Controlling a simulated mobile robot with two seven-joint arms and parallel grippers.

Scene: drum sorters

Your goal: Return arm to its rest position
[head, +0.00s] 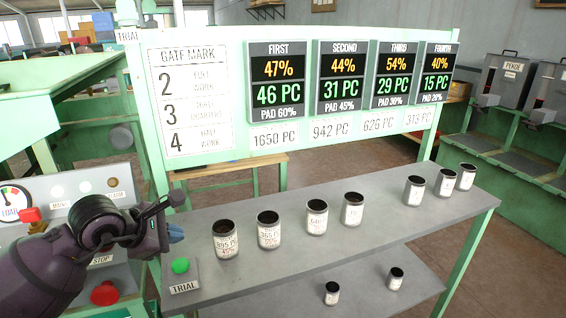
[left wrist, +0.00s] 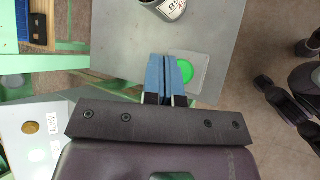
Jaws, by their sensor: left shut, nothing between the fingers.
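My left gripper (head: 174,233) comes in from the left in the head view, above the left end of the grey shelf. Its blue fingers are shut and empty in the left wrist view (left wrist: 168,78). Just beside the fingertips is a green button (head: 180,265) on a plate marked TRIAL; it also shows in the left wrist view (left wrist: 185,72), partly covered by the fingers. I cannot tell whether the fingers touch it. My right gripper is not seen clearly in either view.
Several labelled cans stand along the grey shelf (head: 400,215), the nearest can (head: 226,240) right of my gripper. Two small cans stand on the lower shelf (head: 370,290). A panel with a red button (head: 104,293) and a gauge lies at the left. A display board (head: 300,90) rises behind.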

